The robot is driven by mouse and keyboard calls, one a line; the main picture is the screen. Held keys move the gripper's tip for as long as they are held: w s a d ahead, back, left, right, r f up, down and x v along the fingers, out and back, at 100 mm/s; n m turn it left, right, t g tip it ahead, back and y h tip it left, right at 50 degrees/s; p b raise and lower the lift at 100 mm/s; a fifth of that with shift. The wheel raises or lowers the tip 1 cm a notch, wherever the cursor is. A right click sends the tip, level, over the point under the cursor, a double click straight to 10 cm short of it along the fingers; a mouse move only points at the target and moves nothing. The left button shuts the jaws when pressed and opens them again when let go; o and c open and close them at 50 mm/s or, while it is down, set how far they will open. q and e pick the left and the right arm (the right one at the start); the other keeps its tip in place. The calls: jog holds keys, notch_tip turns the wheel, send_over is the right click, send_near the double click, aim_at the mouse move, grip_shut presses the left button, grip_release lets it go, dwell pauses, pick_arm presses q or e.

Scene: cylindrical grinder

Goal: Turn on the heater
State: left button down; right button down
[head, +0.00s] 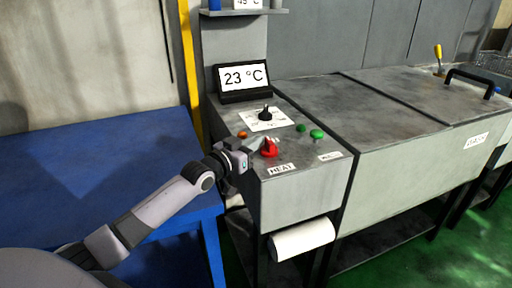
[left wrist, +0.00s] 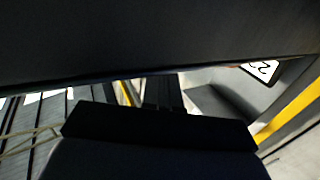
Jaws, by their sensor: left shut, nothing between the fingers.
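The heater control is a red switch (head: 269,149) on the sloped top of the grey control box, above a white HEAT label (head: 282,169). My left gripper (head: 262,145) reaches in from the left, low over the panel, with its fingertips at or right beside the red switch. It is shut and empty; I cannot tell whether it touches the switch. In the left wrist view, dark parts of my own gripper fill most of the picture and the switch cannot be made out. The display (head: 243,78) reads 23 °C; part of it also shows in the left wrist view (left wrist: 261,71).
A black dial (head: 265,113) on a white plate, an orange button (head: 243,134) and green buttons (head: 317,134) share the panel. A blue table (head: 100,160) stands left. A paper roll (head: 303,240) hangs in front. A long grey tank (head: 400,100) extends right.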

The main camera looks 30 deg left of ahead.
pick_arm(q)
jog(key=shift+w+a, duration=0.15)
jog(key=shift+w, duration=0.5)
pick_arm(e)
jog(key=shift+s+a, duration=0.1)
jog(key=shift+a, duration=0.2)
pick_arm(q)
jog(key=shift+a, duration=0.1)
dwell(0.8)
notch_tip(320, 180, up, 20)
jog(key=p, duration=0.1)
pick_arm(e)
jog(key=shift+r, duration=0.6)
